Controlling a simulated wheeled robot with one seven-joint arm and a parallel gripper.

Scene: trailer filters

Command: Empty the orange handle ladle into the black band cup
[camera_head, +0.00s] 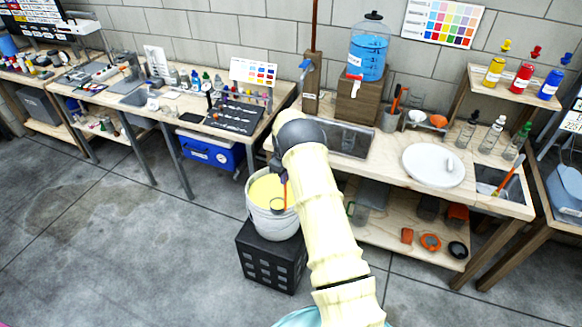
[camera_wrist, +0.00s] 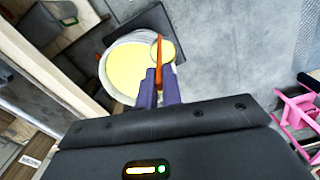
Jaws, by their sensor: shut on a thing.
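My gripper (camera_wrist: 160,76) is shut on the orange handle ladle (camera_wrist: 160,48). The ladle's orange handle shows between the two dark fingers in the wrist view. Its round bowl is over the right side of a white bucket (camera_wrist: 104,72) of pale yellow liquid, and yellow shows in the bowl. In the head view the ladle (camera_head: 278,205) hangs at the bucket's (camera_head: 268,222) front right rim, and my arm hides most of the gripper.
The bucket stands on a black crate (camera_head: 268,262) on the floor. The wooden bench (camera_head: 385,168) behind holds a white round plate (camera_head: 433,165), several bottles and a blue water dispenser (camera_head: 368,52). A lower shelf (camera_head: 395,240) holds orange and black items. Floor at left is clear.

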